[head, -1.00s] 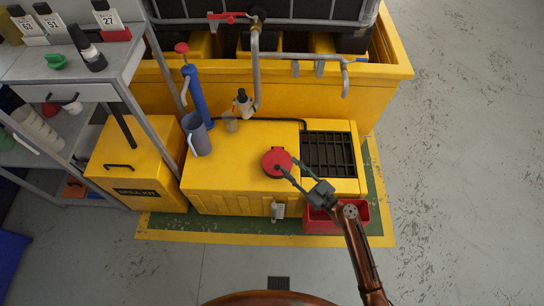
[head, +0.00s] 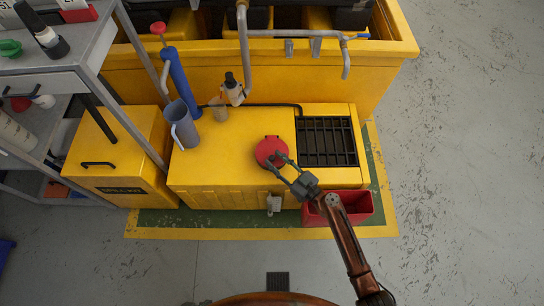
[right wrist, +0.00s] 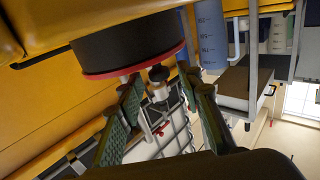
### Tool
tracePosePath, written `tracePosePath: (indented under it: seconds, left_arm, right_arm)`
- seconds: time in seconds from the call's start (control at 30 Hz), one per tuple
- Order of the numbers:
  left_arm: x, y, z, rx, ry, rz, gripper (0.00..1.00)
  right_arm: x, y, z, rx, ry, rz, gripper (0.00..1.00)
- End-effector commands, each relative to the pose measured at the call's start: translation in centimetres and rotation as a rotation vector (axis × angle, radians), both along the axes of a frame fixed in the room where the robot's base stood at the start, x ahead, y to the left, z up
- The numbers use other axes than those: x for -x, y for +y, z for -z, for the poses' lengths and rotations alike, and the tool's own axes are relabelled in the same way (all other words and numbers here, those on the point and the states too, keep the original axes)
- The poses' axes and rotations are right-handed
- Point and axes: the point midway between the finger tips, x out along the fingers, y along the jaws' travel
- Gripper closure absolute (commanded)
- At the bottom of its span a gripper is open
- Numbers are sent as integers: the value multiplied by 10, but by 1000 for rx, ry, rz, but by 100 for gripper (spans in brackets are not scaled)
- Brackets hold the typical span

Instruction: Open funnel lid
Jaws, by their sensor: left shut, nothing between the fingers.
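The round red funnel lid (head: 271,152) sits flat on top of the yellow cabinet in the head view. In the right wrist view the dark round funnel (right wrist: 130,40) with its thin red lid rim (right wrist: 135,68) is just beyond the fingertips. A small metal and black catch (right wrist: 158,78) shows at the rim, between the finger lines. My right gripper (head: 277,163) is open, its fingers at the lid's near edge; its spread fingers also show in the right wrist view (right wrist: 165,98). Contact with the lid cannot be told. My left gripper is not in view.
A black grate (head: 326,141) lies right of the lid. A red bin (head: 355,207) stands below my right arm. A grey pitcher (head: 182,124), blue pump (head: 178,82) and bottle (head: 233,90) stand at the cabinet's back left. Grey floor (head: 465,160) is free at right.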

Motion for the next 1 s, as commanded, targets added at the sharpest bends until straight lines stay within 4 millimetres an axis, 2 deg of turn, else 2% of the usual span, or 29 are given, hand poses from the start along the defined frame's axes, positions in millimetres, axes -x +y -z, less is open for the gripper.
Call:
tracePosePath:
  seconds: [0.2,0.5,1.0]
  left_arm:
    - [-2,-2,4,6,-11,-1,100]
    - [-3,-2,4,6,-12,-2,100]
    - [-3,-2,4,6,-12,-2,100]
  right_arm:
    - [-14,14,0,-1,1,0,67]
    - [-15,16,0,-1,1,0,67]
    - [-15,15,0,0,0,0,100]
